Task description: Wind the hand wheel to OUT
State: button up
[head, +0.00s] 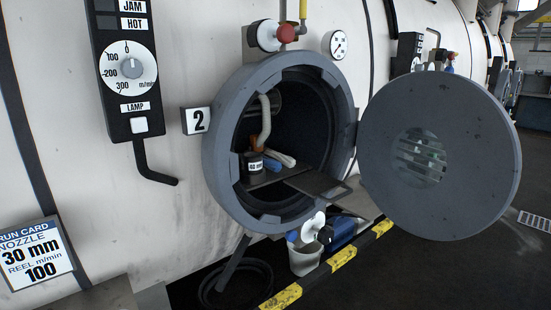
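No hand wheel marked OUT can be read in the head view. I cannot tell whether either is the hand wheel. The grey port (219,165) beside the number 2 plate (197,121) is open, its round door (440,200) swung to the right. My gripper is not in view.
Inside the port are a black "40 mm" piece (254,168) and a pale curved tube (264,120). A panel with a dial (128,67) hangs at left above a run card (36,254). Dark floor is open at right.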

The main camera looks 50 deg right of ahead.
aim_at(325, 235)
jog(key=l+z, duration=0.1)
jog(key=z, duration=0.6)
jog(key=l+z, duration=0.1)
jog(key=z, duration=0.25)
